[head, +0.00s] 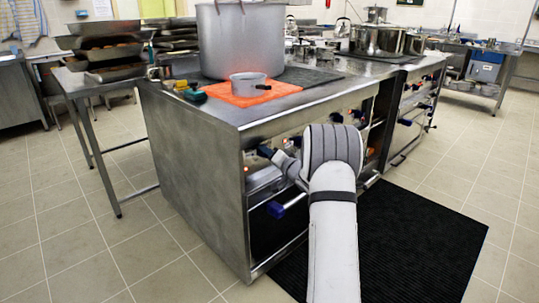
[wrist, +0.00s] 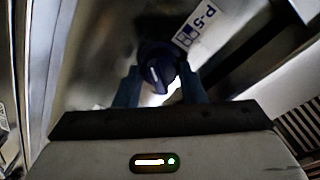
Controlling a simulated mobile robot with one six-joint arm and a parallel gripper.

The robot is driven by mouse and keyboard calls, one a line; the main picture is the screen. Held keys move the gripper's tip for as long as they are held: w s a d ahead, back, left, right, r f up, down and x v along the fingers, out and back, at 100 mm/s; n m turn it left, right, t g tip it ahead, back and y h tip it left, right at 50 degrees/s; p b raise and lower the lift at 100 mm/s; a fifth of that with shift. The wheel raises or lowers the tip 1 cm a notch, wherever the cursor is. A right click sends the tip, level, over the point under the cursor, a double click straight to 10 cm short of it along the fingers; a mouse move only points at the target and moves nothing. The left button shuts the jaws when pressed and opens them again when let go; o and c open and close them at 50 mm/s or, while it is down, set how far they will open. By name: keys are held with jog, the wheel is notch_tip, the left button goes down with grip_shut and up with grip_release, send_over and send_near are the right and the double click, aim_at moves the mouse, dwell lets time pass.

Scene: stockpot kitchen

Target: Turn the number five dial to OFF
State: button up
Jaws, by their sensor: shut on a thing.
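The number five dial (wrist: 157,62) is a dark blue knob with a white pointer mark on its face. In the wrist view it sits at the middle, on the steel front panel beside a white label (wrist: 196,26) reading P-5. My gripper (wrist: 158,84) has one finger on each side of the dial and is shut on it. The pointer mark runs nearly up and down in this view, leaning slightly. In the head view my gripper (head: 265,152) is at the near left end of the stove front; the dial is too small and hidden to make out there.
The steel stove (head: 195,150) carries a large stockpot (head: 240,45) and a small pot (head: 248,84) on an orange glowing plate (head: 283,88). Other knobs line its front to the right. A blue handle (head: 275,209) is below my gripper. A black mat (head: 420,240) covers the floor.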

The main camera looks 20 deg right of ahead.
jog(key=shift+d+f+m+g+y+b, duration=0.1)
jog(key=shift+m+g+y+b, duration=0.35)
jog(key=shift+m+b, duration=2.75)
jog(key=shift+d+m+g+y+b, duration=0.15)
jog(key=shift+m+y+b, duration=0.55)
jog(key=shift+m, duration=4.85)
jog(key=shift+a+f+m+g+y+b, duration=0.1)
jog(key=shift+m+g+y+b, duration=0.35)
jog(key=shift+m+b, duration=2.8)
jog(key=shift+m+p, duration=1)
jog(key=shift+p, duration=0.15)
jog(key=o, duration=1)
